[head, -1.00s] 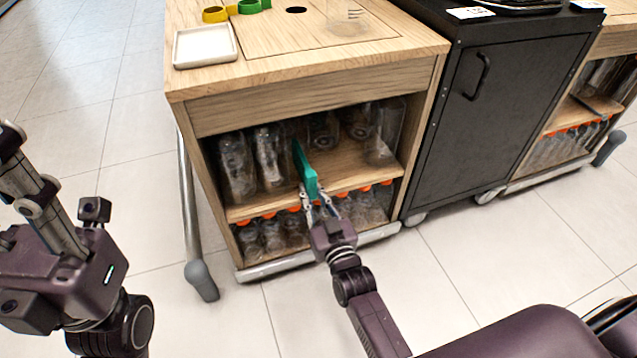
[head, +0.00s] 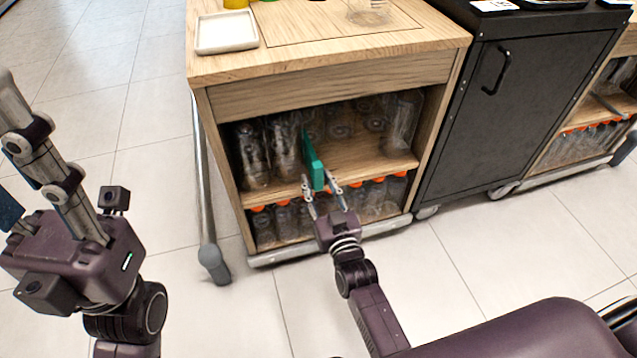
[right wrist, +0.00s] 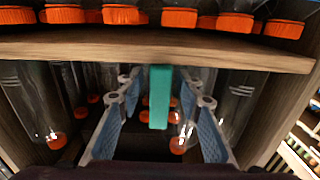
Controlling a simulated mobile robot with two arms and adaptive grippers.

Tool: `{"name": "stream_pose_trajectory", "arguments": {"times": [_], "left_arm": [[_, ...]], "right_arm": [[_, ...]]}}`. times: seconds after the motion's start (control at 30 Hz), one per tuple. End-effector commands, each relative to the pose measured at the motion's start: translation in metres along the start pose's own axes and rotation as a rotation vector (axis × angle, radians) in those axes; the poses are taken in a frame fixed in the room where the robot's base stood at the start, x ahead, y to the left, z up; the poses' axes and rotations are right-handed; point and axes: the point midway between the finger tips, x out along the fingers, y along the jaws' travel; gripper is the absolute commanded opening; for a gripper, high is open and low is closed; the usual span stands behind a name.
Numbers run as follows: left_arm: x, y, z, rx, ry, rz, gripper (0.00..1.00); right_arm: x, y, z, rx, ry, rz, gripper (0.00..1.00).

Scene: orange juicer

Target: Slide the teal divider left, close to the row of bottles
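The teal divider (head: 314,166) stands upright on the upper shelf (head: 370,165) of the wooden cabinet, its end at the shelf's front edge. Clear bottles (head: 252,158) stand to its left, with a small gap between the nearest one and the divider. My right gripper (head: 320,184) is at the front of the shelf, with fingers spread on either side of the divider's front end. The right wrist view shows the divider (right wrist: 160,97) between the open fingers, apparently clear of both. My left gripper (head: 35,160) is partly cut off at the left edge; its opening is unclear.
More clear bottles (head: 403,122) stand right of the divider. Bottles with orange caps (head: 397,186) fill the lower shelf. A white tray (head: 226,33) sits on the cabinet top. A black cabinet (head: 505,105) adjoins on the right. The floor in front is clear.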

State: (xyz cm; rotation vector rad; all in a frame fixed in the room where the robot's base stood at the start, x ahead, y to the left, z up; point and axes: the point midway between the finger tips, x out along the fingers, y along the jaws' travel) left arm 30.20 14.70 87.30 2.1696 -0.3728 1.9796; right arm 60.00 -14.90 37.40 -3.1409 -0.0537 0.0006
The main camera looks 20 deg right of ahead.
Motion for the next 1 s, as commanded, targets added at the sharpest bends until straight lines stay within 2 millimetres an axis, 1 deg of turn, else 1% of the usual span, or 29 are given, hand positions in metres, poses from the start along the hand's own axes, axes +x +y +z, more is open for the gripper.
{"name": "stream_pose_trajectory", "arguments": {"times": [0.07, 0.17, 0.27, 0.5, 0.6, 0.7, 0.8, 1.0], "left_arm": [[0.001, 0.000, 0.000, 0.001, 0.003, 0.002, 0.40], [0.001, 0.000, 0.000, 0.001, 0.002, 0.002, 0.40], [0.001, 0.000, 0.000, 0.001, 0.002, 0.001, 0.40], [0.000, 0.000, 0.000, 0.001, 0.001, 0.001, 0.40], [0.000, 0.000, 0.000, 0.001, 0.001, 0.001, 0.40], [0.000, 0.000, 0.000, 0.001, 0.001, 0.001, 0.40], [0.000, 0.000, 0.000, 0.001, 0.001, 0.001, 0.40], [0.000, 0.000, 0.000, 0.001, 0.001, 0.000, 0.40]], "right_arm": [[-0.002, 0.000, 0.000, 0.000, 0.000, 0.000, 0.33], [-0.011, 0.000, 0.001, -0.001, -0.002, 0.000, 0.33], [-0.026, 0.000, 0.001, -0.001, -0.003, 0.000, 0.33], [-0.078, 0.000, 0.001, -0.001, -0.004, -0.001, 0.33], [-0.096, 0.000, 0.001, -0.001, -0.003, 0.000, 0.33], [-0.109, 0.000, 0.001, 0.000, -0.002, 0.000, 0.33], [-0.117, 0.000, 0.000, 0.000, -0.001, 0.000, 0.33], [-0.121, 0.000, 0.000, 0.000, 0.000, 0.000, 0.33]]}}
